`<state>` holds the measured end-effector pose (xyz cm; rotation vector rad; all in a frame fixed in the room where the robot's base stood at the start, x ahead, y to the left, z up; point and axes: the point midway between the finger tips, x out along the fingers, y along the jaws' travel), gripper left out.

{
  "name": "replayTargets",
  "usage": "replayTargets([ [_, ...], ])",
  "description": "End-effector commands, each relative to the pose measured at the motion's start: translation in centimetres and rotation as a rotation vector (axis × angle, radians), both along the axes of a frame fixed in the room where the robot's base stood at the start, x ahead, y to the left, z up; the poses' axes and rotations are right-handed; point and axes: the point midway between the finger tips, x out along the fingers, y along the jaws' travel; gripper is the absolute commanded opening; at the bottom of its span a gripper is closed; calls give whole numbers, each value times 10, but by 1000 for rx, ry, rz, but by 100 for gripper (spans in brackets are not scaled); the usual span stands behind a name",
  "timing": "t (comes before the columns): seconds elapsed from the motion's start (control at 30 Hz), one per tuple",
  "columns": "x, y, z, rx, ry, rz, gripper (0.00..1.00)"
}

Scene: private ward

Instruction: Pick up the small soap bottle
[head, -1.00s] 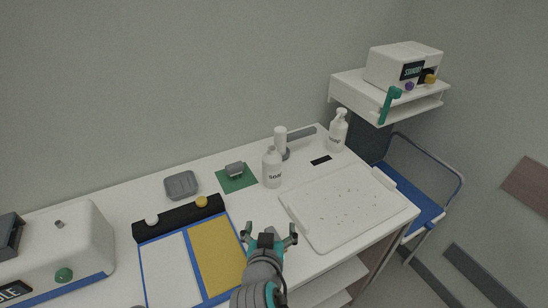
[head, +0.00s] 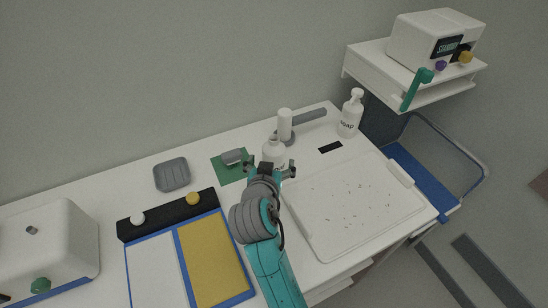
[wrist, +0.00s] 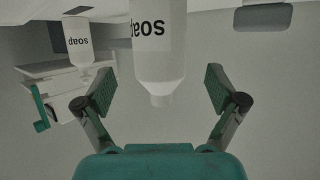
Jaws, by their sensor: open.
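A white soap bottle (head: 273,150) with black lettering stands upright near the middle of the white counter. A second soap bottle (head: 349,118), with a pump top, stands further back right and looks larger. In the inverted wrist view, the nearer bottle (wrist: 160,55) lies in line with the gap between my spread fingers (wrist: 160,85), with space on both sides. The second bottle (wrist: 78,42) shows at left there.
A speckled white tray (head: 320,235) lies to the right. A grey dish (head: 172,174) sits further left.

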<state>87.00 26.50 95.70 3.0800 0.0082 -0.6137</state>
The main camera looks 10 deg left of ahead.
Motion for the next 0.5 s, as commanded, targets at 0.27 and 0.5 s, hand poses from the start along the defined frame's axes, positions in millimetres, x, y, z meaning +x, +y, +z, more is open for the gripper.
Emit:
replayTargets([
  [0.27, 22, 0, -14, -2, 1, -1, 95],
  [0.5, 46, 0, -25, 0, -1, 0, 95],
])
